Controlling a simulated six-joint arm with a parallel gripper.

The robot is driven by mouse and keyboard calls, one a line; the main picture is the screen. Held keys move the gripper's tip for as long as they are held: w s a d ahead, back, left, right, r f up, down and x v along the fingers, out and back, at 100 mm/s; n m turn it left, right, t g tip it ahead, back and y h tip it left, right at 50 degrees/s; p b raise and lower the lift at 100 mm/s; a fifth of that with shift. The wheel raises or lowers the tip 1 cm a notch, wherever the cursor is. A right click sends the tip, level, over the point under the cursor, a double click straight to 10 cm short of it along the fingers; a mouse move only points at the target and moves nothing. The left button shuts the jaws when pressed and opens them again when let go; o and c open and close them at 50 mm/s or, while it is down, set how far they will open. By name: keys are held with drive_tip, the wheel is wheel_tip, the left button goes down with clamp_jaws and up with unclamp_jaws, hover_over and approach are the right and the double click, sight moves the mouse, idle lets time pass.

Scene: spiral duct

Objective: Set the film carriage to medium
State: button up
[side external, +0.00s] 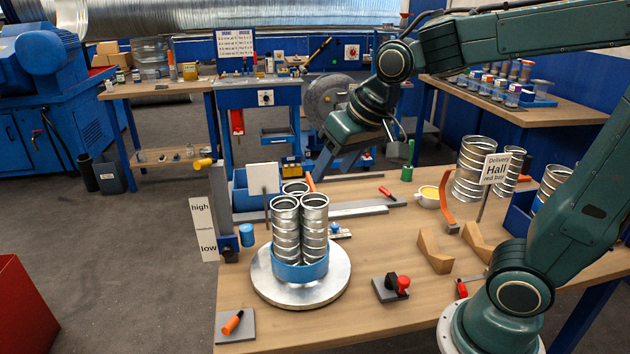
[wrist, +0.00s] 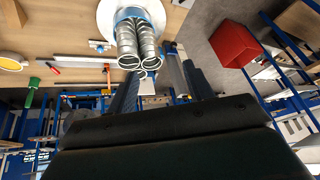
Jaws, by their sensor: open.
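The film carriage (side external: 228,243) is a small blue block with a dark knob, low on a grey upright mast (side external: 219,195) at the table's left edge. A blue roll (side external: 247,235) sits beside it. The scale board (side external: 203,229) reads high, medium and low, and the carriage is about level with "low". My gripper (side external: 326,165) is above the table's back part, right of the mast and apart from it, partly hidden by my wrist. In the wrist view its fingers (wrist: 162,85) are spread with nothing held. The carriage is not clear in the wrist view.
Shiny spiral ducts (side external: 301,225) stand in a blue ring on a round turntable (side external: 301,282), right of the mast. A white sign (side external: 263,178) stands behind them.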

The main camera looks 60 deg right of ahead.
drive_tip(key=w+f+m, duration=0.2)
drive_tip(key=w+f, duration=0.5)
drive_tip(key=w, duration=0.4)
drive_tip(key=w+f+m, duration=0.3)
drive_tip(key=w+f, duration=0.4)
drive_tip(key=w, duration=0.4)
drive_tip(key=m+h, duration=0.1)
drive_tip(key=m, duration=0.1)
approach(228, 249)
drive_tip(key=v, duration=0.4)
drive_tip(key=shift+w+r, duration=0.1)
drive_tip(key=shift+w, duration=0.05)
drive_tip(key=shift+s+x, duration=0.1)
drive_tip(key=shift+x, duration=3.35)
drive_tip(key=shift+s+x, duration=0.15)
drive_tip(key=shift+x, duration=3.25)
drive_tip(key=shift+c, duration=0.2)
clamp_jaws()
